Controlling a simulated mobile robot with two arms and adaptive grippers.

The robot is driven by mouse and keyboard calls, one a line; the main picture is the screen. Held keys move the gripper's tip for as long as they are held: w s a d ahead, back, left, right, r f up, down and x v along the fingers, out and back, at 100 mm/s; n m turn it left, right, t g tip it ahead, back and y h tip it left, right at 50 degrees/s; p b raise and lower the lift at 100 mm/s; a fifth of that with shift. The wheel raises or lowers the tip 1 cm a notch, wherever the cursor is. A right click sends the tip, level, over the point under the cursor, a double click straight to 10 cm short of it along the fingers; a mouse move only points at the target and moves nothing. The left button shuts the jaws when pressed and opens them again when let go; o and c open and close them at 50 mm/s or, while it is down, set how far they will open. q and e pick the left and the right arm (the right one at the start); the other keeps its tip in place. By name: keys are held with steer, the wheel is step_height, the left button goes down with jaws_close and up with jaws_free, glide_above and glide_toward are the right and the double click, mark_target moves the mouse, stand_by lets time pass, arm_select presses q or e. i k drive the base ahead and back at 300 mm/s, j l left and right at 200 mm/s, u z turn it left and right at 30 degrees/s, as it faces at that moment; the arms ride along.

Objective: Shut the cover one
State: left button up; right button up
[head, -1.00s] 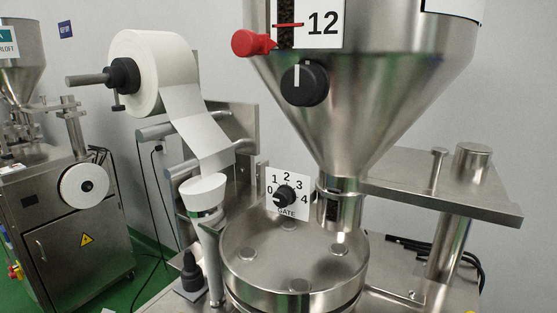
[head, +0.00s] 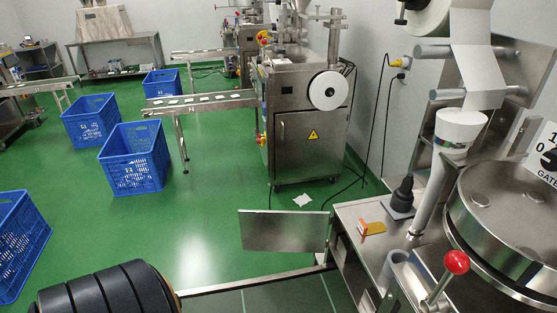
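I cannot tell for certain which part is cover one. A flat metal panel (head: 283,230) stands out to the left from the near packing machine's (head: 360,235) table, over the green floor, and looks like an open door or cover. A round steel lid-like disc (head: 510,205) tops the dosing drum at the right. A lever with a red ball knob (head: 456,262) stands in front of the drum. Neither gripper is in view.
A second packing machine (head: 305,130) with a conveyor (head: 200,101) stands behind. Blue crates (head: 135,160) stand on the green floor (head: 215,215). An orange-handled tool (head: 372,229) and a dark bottle-shaped thing (head: 402,192) are on the near machine's table.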

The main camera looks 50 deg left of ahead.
mark_target(272, 231)
steer(key=k+j+z, duration=0.25)
steer(key=k, duration=0.65)
steer(key=k+j+z, duration=0.2)
steer(key=k, duration=0.75)
steer(key=k+j+z, duration=0.15)
steer(key=j, duration=0.35)
steer(key=k+j+z, duration=0.2)
steer(key=j, duration=0.3)
steer(key=k+j+z, duration=0.15)
steer(key=j, duration=0.3)
steer(key=k+j+z, duration=0.15)
steer(key=k+j, duration=0.25)
steer(key=j+z, duration=0.15)
steer(key=j, duration=0.5)
steer(key=j+z, duration=0.15)
steer(key=j, duration=0.45)
steer(key=j+z, duration=0.15)
steer(key=j, duration=0.5)
steer(key=k+j+z, duration=0.15)
steer(key=j, duration=0.45)
steer(key=j+z, duration=0.1)
steer(key=j, duration=0.55)
steer(key=i+j, duration=0.1)
steer(key=j, duration=0.35)
steer(key=i+j+z, duration=0.1)
steer(key=j, duration=0.35)
steer(key=i+j, duration=0.1)
steer(key=j, duration=0.4)
steer(key=i+j+z, duration=0.1)
steer(key=j, duration=0.35)
